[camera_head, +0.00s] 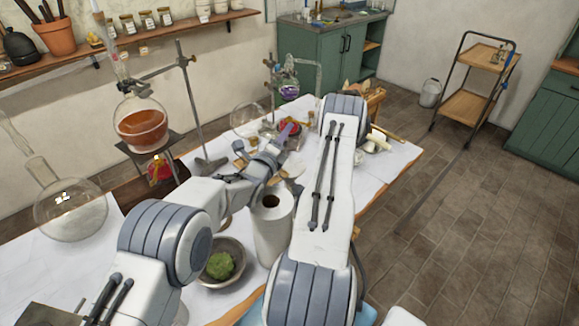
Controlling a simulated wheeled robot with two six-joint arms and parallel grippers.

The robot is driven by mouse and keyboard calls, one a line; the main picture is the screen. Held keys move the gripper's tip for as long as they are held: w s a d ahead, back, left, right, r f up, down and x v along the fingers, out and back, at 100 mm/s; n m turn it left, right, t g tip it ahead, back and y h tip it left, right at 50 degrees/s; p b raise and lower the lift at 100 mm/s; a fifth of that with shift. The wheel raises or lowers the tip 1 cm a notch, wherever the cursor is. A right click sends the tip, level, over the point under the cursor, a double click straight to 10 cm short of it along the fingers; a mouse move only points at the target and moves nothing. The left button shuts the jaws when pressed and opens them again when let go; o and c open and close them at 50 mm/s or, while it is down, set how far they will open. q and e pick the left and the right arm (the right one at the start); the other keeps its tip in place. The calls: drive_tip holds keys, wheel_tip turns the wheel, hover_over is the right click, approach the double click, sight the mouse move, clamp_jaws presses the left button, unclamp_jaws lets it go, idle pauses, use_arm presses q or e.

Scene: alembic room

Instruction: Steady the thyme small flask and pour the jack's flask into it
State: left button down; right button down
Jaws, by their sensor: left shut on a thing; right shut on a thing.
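My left gripper (286,136) reaches over the far part of the white-covered table. It is shut at a small glass vessel with red contents (292,126), partly hidden by the gripper. I cannot tell whether this is the thyme small flask or the jack's flask; no label is readable. My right forearm stands upright in the middle of the view and hides its own gripper and whatever is near it. A clear round flask (245,118) stands just left of the red vessel. A flask with purple liquid (289,92) is behind, by a stand.
A round flask of brown liquid (141,126) sits on a stand at left. An empty round flask (70,215) is at far left. A white roll (272,232) and a bowl with green matter (221,262) stand close to my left arm. Free floor lies right.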

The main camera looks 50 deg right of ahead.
sight(259, 122)
use_arm(q)
drive_tip(key=n, duration=0.3)
drive_tip(key=w+n, duration=0.1)
drive_tip(key=n, duration=0.3)
drive_tip(key=shift+a+f, duration=0.1)
drive_tip(key=shift+a, duration=0.1)
drive_tip(key=shift+w+a+r+n, duration=0.4)
drive_tip(key=shift+w+n, duration=0.7)
drive_tip(key=shift+n, duration=1.55)
drive_tip(key=shift+w+a+r+n, duration=0.4)
drive_tip(key=shift+w+n, duration=0.7)
drive_tip(key=shift+n, duration=1.6)
drive_tip(key=shift+w+a+r+n, duration=0.35)
drive_tip(key=shift+w+n, duration=0.75)
drive_tip(key=shift+n, duration=1.55)
drive_tip(key=shift+d+r, duration=0.1)
use_arm(e)
drive_tip(key=shift+c, duration=1.8)
unclamp_jaws()
drive_tip(key=shift+s, duration=0.1)
drive_tip(key=v, duration=1.2)
